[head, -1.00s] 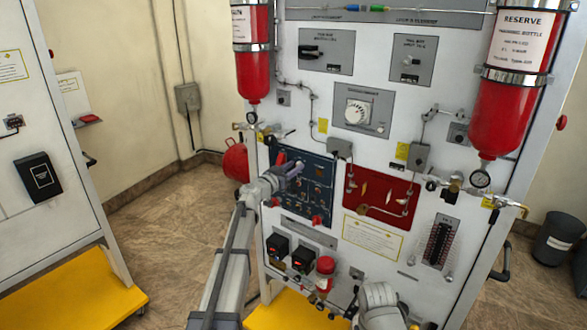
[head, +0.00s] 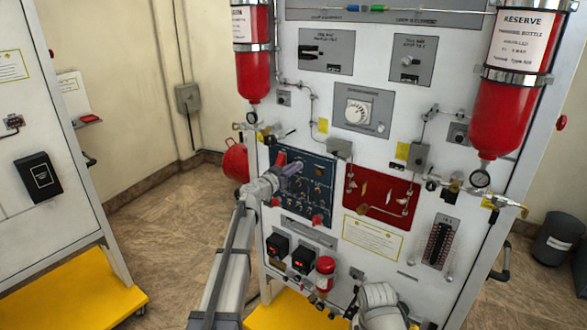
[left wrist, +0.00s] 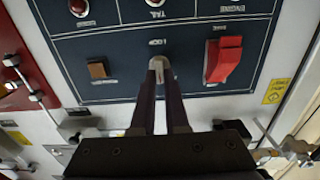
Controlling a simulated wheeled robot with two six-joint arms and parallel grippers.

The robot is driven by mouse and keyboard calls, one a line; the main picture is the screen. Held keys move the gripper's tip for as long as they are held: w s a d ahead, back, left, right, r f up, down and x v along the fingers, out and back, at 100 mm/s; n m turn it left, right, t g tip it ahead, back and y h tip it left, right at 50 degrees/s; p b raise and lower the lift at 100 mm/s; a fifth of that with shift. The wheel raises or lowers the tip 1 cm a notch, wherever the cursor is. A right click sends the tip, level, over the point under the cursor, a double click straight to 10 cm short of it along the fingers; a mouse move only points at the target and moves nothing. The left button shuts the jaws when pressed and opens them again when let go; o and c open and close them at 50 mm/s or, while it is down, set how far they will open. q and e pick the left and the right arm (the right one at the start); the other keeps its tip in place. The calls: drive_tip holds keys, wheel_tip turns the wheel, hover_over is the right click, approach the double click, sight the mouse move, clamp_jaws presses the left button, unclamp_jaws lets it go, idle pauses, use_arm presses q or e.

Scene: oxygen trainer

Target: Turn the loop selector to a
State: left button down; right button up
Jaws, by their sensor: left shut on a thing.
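The loop selector (left wrist: 160,65) is a small pale knob on the dark blue panel (left wrist: 125,70) in the left wrist view, where the panel lettering appears upside down. My left gripper (left wrist: 161,80) is shut on the selector, one dark finger on each side. Its position marks are too small to read, so I cannot tell which setting it is at. In the head view my left gripper (head: 293,170) reaches the blue panel (head: 318,172) from the left and hides the selector. My right gripper is not clearly visible; only part of an arm shows at the bottom.
A red guarded switch (left wrist: 224,60) and a brown-topped switch (left wrist: 97,68) flank the selector. A red panel (head: 380,195) sits right of the blue one. Red bottles (head: 500,110) hang at the trainer's sides. Black boxes (head: 303,259) are below.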

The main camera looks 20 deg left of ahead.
use_arm(q)
drive_tip(key=shift+w+a+f+n, duration=0.1)
drive_tip(key=shift+a+n, duration=0.05)
drive_tip(key=shift+n, duration=2.05)
drive_tip(key=shift+a+n, duration=0.1)
drive_tip(key=shift+n, duration=2.1)
drive_tip(key=c, duration=0.9)
unclamp_jaws()
drive_tip(key=v, duration=0.7)
drive_tip(key=shift+s+a, duration=0.1)
drive_tip(key=shift+s, duration=0.3)
